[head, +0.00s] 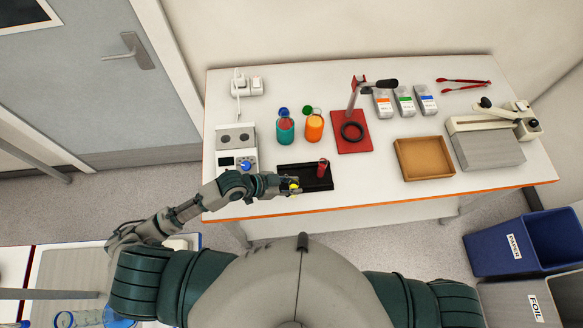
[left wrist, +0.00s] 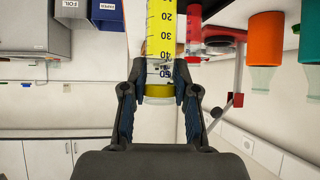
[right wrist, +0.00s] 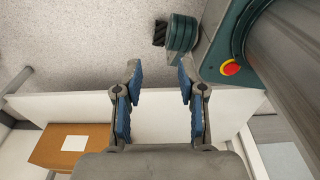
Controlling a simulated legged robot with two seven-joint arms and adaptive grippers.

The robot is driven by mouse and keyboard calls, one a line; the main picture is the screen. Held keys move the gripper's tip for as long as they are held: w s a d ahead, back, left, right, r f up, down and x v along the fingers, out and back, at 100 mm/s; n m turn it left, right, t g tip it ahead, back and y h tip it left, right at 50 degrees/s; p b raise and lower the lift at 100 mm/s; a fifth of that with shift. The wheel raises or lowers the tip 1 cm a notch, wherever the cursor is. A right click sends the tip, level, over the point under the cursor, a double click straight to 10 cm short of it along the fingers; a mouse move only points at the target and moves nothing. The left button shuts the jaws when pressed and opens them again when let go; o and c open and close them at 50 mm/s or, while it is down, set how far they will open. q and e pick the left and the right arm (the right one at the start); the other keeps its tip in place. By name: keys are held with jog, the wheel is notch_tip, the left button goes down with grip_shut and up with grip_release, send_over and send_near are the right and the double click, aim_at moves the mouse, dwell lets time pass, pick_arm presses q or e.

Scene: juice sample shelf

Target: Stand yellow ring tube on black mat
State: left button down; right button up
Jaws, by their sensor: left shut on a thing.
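My left gripper (head: 290,186) is shut on the yellow ring tube (head: 294,187), over the front edge of the black mat (head: 300,170). In the left wrist view the clear tube (left wrist: 163,35) shows yellow and dark number marks, with a yellow band (left wrist: 160,91) between the fingers (left wrist: 162,78). Whether it touches the mat is hidden. A red tube (head: 321,169) stands on the mat's right part. My right gripper (right wrist: 163,82) is open and empty in the right wrist view, away from the table's objects.
A teal bottle (head: 285,129) and an orange bottle (head: 314,128) stand behind the mat. A grey device (head: 237,143) is left of it. A red stand base (head: 353,138) and wooden tray (head: 424,157) are to the right. Bare table lies between mat and tray.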

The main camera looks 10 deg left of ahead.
pick_arm(q)
jog(key=w+f+b, duration=0.1)
jog(key=w+b, duration=0.1)
jog(key=w+a+f+b, duration=0.1)
jog(key=w+f+b, duration=0.1)
jog(key=w+b, duration=0.1)
jog(key=w+f+b, duration=0.1)
jog(key=w+b, duration=0.2)
jog(key=shift+a+f, duration=0.15)
jog(key=shift+f, duration=0.15)
jog(key=shift+a, duration=0.1)
jog(key=shift+r, duration=0.1)
jog(key=shift+d, duration=0.55)
jog(key=c, duration=1.1)
grip_release()
jog(key=shift+d, duration=0.2)
jog(key=shift+o, duration=1.1)
jog(key=shift+d, duration=0.15)
jog(key=shift+a+r, duration=0.1)
jog(key=shift+a, duration=0.55)
jog(key=b+v, duration=0.1)
jog(key=v, duration=1)
jog(key=shift+a+r, duration=0.15)
jog(key=shift+r, duration=0.15)
pick_arm(e)
notch_tip(320, 180, down, 10)
jog(key=d, duration=0.2)
jog(key=shift+d, duration=0.3)
